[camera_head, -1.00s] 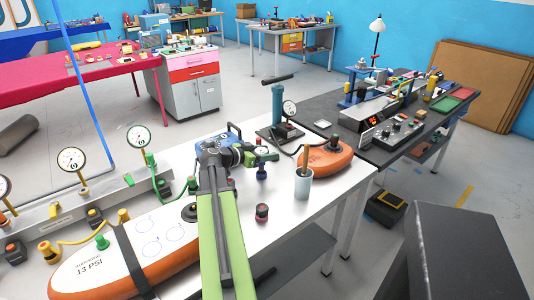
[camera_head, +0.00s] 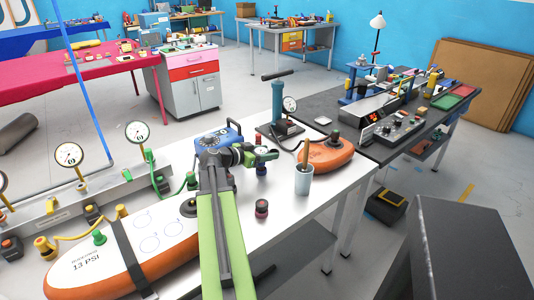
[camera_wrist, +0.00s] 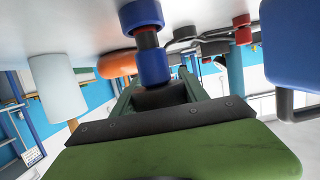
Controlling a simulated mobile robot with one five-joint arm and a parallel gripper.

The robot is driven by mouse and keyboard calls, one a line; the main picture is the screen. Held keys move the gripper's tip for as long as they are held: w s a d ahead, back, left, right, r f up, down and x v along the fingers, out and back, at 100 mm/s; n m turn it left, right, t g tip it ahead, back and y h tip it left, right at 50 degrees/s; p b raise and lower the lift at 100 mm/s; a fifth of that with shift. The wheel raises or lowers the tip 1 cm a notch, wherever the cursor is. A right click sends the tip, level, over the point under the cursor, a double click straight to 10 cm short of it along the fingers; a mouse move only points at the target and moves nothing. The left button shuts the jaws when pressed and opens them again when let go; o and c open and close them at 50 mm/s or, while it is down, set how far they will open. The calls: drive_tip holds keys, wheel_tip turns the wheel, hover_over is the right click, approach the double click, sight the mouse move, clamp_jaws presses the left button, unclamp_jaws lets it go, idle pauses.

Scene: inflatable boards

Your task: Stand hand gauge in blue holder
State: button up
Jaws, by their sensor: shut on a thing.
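My gripper (camera_head: 252,154) is at the end of the green arm, above the middle of the white table. The fingers also show in the wrist view (camera_wrist: 160,88), where the gauge's dial is not clear. A small dark-blue upright piece (camera_head: 261,169), which looks like the blue holder, stands on the table just below the gripper.
A blue box (camera_head: 226,136) stands behind the gripper. A grey cup (camera_head: 303,180) is to the right, near an orange board (camera_head: 326,155) and a teal pump (camera_head: 278,102). A maroon piece (camera_head: 261,209) stands nearer me. A white-and-orange board (camera_head: 120,258) fills the left front.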

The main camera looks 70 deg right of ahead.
drive_tip(key=shift+f+b, duration=0.35)
drive_tip(key=shift+f, duration=0.05)
drive_tip(key=o, duration=1.6)
drive_tip(key=shift+c, duration=0.2)
drive_tip(key=shift+r, duration=0.1)
drive_tip(key=p+v, duration=0.5)
drive_tip(key=v, duration=1.2)
drive_tip(key=shift+a, duration=0.2)
